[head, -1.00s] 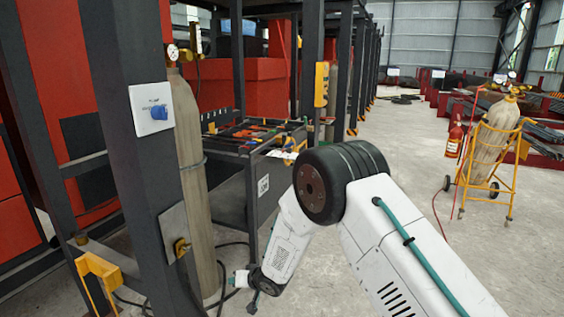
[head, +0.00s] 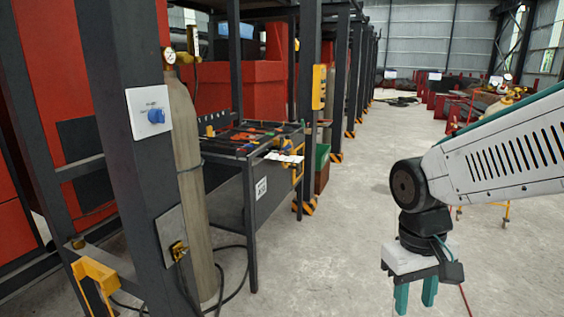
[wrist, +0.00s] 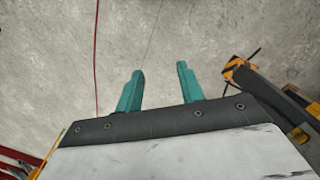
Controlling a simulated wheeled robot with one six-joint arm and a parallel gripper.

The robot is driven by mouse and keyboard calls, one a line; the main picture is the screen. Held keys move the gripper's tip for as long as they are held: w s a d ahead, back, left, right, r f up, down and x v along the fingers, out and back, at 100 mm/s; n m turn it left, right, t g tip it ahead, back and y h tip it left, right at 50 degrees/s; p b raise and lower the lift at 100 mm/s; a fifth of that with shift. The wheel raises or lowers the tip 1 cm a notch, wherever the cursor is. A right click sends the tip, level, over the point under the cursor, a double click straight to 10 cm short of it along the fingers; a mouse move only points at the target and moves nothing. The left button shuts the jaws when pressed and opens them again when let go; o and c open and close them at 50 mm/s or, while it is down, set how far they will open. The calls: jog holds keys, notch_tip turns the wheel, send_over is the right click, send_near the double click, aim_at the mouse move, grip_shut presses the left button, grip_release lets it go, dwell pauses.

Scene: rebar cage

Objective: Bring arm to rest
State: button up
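My gripper (head: 415,297) hangs at the lower right of the head view, pointing down over the bare concrete floor. My white arm reaches in from the right edge above it. In the wrist view my gripper (wrist: 160,90) shows two teal fingers spread apart. Nothing is between them, and only grey floor shows beyond the tips.
A red hose (wrist: 96,50) lies on the floor. A yellow-black striped post foot (wrist: 240,74) shows right. The aisle floor (head: 345,240) is clear.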

jog(key=s+d+r+m+t, duration=0.1)
jog(key=s+d+r, duration=0.1)
jog(key=s, duration=0.3)
jog(key=s+d+r+m+t+y, duration=0.1)
jog(key=s+d+r, duration=0.1)
jog(key=s+r, duration=0.2)
jog(key=shift+s+r, duration=0.25)
jog(key=shift+s, duration=0.75)
